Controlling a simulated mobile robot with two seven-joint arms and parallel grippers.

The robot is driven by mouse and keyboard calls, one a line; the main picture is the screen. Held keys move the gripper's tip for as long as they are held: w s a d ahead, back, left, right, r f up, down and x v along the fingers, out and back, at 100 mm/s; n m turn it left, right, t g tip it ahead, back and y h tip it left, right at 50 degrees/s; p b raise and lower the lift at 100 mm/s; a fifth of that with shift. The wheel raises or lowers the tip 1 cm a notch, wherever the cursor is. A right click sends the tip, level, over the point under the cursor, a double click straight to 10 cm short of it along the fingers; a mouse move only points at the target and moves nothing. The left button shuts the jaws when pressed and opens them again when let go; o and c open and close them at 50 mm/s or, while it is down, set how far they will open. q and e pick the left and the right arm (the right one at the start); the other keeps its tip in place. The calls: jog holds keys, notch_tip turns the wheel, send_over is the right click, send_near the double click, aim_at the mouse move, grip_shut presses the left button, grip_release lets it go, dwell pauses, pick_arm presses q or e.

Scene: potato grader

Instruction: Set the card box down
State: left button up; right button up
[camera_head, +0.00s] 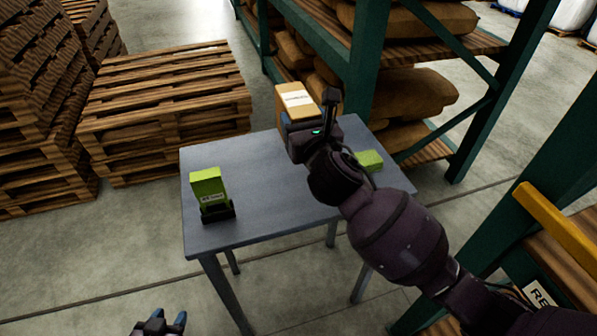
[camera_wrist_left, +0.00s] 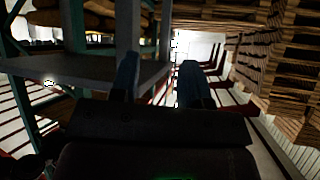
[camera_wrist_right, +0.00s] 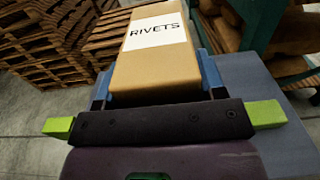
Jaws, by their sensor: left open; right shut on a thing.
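The brown card box (camera_head: 297,103) is at the far edge of the grey table (camera_head: 270,195). In the right wrist view the card box (camera_wrist_right: 155,55) has a white label reading RIVETS. My right gripper (camera_head: 303,122) is shut on it, with blue fingers (camera_wrist_right: 157,85) on both its sides. Its lower part is hidden, so I cannot tell whether it touches the table. My left gripper (camera_head: 162,322) is open and empty, low in front of the table; it also shows in the left wrist view (camera_wrist_left: 162,82).
A green box (camera_head: 207,186) stands in a black holder (camera_head: 218,214) on the table's left. A green block (camera_head: 370,160) lies at the right, partly behind my arm. Pallets (camera_head: 165,90) stand behind; a rack with sacks (camera_head: 410,95) is at the right. The table's middle is clear.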

notch_tip(320, 180, down, 15)
jog(key=b, duration=0.4)
jog(key=shift+f, duration=0.1)
jog(key=shift+f+b, duration=0.2)
jog(key=shift+b, duration=0.1)
jog(key=shift+r, duration=0.15)
jog(key=o, duration=1.1)
jog(key=shift+c, duration=0.2)
